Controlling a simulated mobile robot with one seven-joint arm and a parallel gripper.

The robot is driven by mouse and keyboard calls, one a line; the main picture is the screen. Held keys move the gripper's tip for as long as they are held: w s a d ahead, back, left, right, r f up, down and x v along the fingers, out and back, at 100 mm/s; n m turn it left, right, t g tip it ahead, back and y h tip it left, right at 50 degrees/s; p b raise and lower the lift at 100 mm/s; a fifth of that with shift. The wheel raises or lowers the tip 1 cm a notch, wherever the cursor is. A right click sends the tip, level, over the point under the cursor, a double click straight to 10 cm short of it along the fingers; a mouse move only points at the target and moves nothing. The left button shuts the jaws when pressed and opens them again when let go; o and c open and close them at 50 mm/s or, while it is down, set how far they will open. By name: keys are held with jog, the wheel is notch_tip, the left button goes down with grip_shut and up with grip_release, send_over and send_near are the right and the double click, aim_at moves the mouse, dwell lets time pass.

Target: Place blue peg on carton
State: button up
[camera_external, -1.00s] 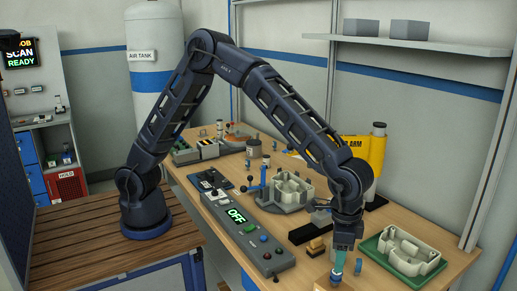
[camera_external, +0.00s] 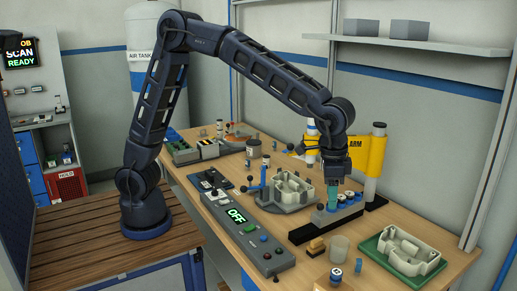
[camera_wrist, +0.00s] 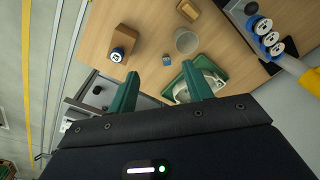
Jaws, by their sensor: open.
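The blue peg (camera_external: 336,274), blue with a pale top, stands upright on the brown carton (camera_external: 323,284) at the bottom of the external view. In the wrist view the peg (camera_wrist: 118,54) sits at the near end of the carton (camera_wrist: 124,36). My gripper (camera_external: 332,203) is well above and behind the carton in the external view, in front of the peg rack.
A rack (camera_external: 336,219) of several blue-and-white pegs stands behind my gripper. A clear cup (camera_external: 339,248), a small blue block (camera_external: 363,265) and a green tray (camera_external: 375,246) holding a pale casting lie right of the carton.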

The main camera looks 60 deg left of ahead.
jog(key=w+a+r+n+t, duration=0.1)
jog(key=a+r, duration=0.2)
jog(key=a, duration=0.7)
jog(key=a+r+n, duration=0.1)
jog(key=a+r, duration=0.3)
jog(key=a, duration=0.7)
jog(key=w+a+r+n+t, duration=0.1)
jog(key=a+r+n, duration=0.15)
jog(key=a, duration=0.75)
jog(key=s+a+f+n+t, duration=0.1)
jog(key=s+a, duration=0.7)
jog(key=a, duration=0.4)
jog(key=s+a+f+n, duration=0.1)
jog(key=s+a+n, duration=0.1)
jog(key=s+a, duration=0.7)
jog(key=a, duration=0.4)
jog(key=shift+a+f+t, duration=0.15)
jog(key=shift+t, duration=0.25)
